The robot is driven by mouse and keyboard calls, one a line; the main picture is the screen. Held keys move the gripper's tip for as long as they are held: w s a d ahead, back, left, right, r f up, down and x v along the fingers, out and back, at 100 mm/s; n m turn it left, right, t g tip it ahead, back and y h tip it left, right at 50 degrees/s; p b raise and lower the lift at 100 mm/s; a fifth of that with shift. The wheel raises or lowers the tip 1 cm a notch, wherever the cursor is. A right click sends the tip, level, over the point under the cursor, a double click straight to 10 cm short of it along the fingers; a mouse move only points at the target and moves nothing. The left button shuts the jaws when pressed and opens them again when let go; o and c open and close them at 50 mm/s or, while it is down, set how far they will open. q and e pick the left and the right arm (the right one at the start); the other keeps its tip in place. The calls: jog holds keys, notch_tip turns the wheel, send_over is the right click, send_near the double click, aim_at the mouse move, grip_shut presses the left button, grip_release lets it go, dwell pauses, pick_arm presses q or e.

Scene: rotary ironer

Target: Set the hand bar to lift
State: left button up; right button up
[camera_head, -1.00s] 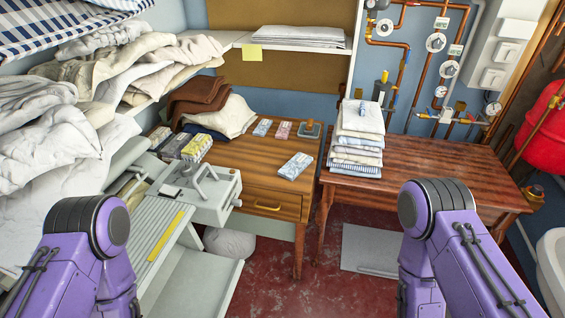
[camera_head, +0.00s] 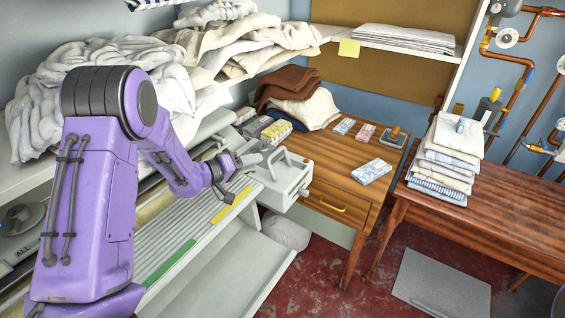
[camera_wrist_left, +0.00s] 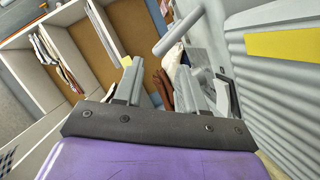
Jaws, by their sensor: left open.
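The grey ironer (camera_head: 291,187) stands at the left, its end housing towards the table. My right gripper is out of view.
A yellow strip (camera_head: 231,205) and a green strip (camera_head: 165,262) mark the ribbed front. Piled laundry (camera_head: 150,70) lies on the shelf above. A wooden table (camera_head: 335,190) with small boxes stands beyond the housing. Red floor (camera_head: 330,285) is open at the front.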

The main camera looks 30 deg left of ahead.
aim_at(275, 153)
pick_arm(q)
jog(key=shift+w+a+r, duration=0.2)
jog(key=shift+w+a, duration=0.05)
jog(key=shift+a, duration=0.15)
jog(key=shift+w+d+h, duration=0.1)
jog(key=shift+w+h, duration=0.2)
jog(key=shift+w, duration=0.05)
jog(key=p+x, duration=0.2)
jog(key=x, duration=0.7)
jog(key=shift+w, duration=0.15)
